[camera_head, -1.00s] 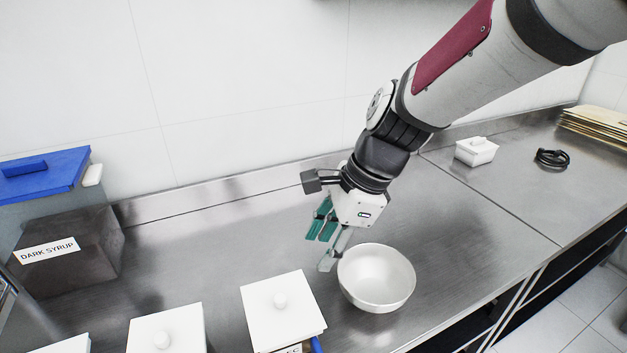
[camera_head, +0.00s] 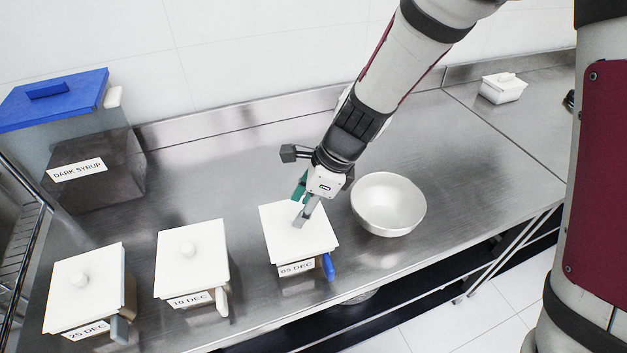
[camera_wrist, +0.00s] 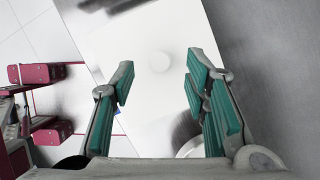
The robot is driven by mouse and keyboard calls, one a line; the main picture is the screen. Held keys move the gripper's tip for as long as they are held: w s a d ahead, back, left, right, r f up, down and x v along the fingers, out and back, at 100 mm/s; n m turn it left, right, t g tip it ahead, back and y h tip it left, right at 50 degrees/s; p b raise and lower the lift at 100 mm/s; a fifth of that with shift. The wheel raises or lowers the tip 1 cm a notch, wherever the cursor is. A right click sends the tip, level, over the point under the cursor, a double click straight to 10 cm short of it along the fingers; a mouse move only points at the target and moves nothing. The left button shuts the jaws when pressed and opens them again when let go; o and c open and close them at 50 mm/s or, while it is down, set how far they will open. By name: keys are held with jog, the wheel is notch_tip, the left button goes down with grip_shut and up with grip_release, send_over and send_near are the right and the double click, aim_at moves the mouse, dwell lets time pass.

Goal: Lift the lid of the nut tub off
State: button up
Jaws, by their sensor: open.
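The right tub's lid (camera_head: 280,235) is on, above a "05 DEC" label (camera_head: 297,270). My gripper (camera_head: 301,211) is over this lid, pointing down, and hides its knob in the head view. In the wrist view the round knob (camera_wrist: 160,62) shows between the open teal-padded fingers of my gripper (camera_wrist: 160,74), slightly beyond their tips. No contact is visible. The middle tub's lid (camera_head: 192,262) and left tub's lid (camera_head: 83,285) are on.
A white bowl (camera_head: 389,204) stands just right of my gripper. A blue scoop handle (camera_head: 328,267) sticks out beside the right tub. A dark syrup container (camera_head: 95,175) stands at the back left and a small white lidded box (camera_head: 502,88) at the back right.

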jog(key=shift+x, duration=1.5)
grip_shut()
